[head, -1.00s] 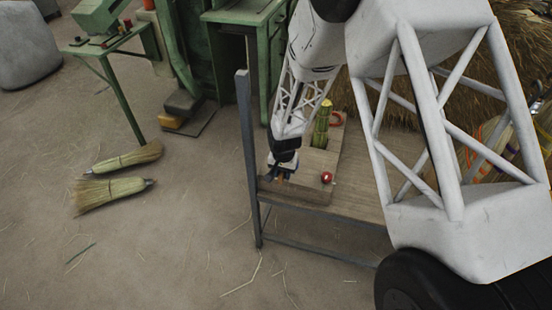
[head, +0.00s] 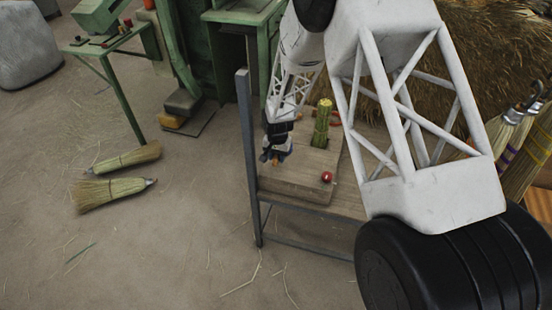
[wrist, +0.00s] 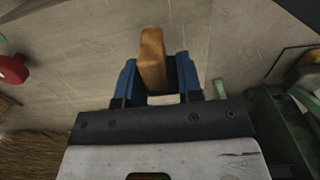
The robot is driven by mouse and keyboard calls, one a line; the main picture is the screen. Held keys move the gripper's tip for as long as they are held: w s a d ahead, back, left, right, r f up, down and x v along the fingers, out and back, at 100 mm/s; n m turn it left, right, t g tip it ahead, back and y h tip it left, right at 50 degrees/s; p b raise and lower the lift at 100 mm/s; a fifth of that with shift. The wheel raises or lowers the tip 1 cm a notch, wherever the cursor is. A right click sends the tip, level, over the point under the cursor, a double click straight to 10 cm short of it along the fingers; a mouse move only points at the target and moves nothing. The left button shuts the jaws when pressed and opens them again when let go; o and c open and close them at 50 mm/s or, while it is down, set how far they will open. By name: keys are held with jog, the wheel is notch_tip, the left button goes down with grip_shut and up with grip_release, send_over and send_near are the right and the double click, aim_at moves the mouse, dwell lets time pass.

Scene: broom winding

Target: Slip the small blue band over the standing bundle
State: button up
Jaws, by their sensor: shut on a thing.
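The standing bundle (head: 321,125) is a green upright cluster of stalks with a pale top, set on a wooden board (head: 300,183) on the bench. My gripper (head: 275,158) is left of the bundle, apart from it, near the board's left edge. In the wrist view, the blue fingers of my gripper (wrist: 157,62) are shut on an orange-brown piece (wrist: 153,58), seen narrow side on. I cannot tell if it is a ring. I make out no separate blue band; the only clear blue is on the fingers.
A red round thing (head: 327,177) lies on the board's right side; a red piece (head: 336,118) is behind the bundle. A grey post (head: 244,140) stands at the bench's left. Two brooms (head: 110,190) lie on the floor. Green machinery (head: 240,20) stands behind.

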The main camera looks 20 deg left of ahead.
jog(key=shift+w, duration=0.1)
jog(key=shift+w+a+f, duration=0.1)
jog(key=shift+w+a, duration=0.25)
jog(key=shift+w, duration=0.2)
jog(key=shift+w+a+f, duration=0.1)
jog(key=shift+f, duration=1.45)
jog(key=shift+f, duration=0.15)
jog(key=o, duration=0.9)
jog(key=shift+o, duration=0.2)
jog(key=shift+r, duration=3.85)
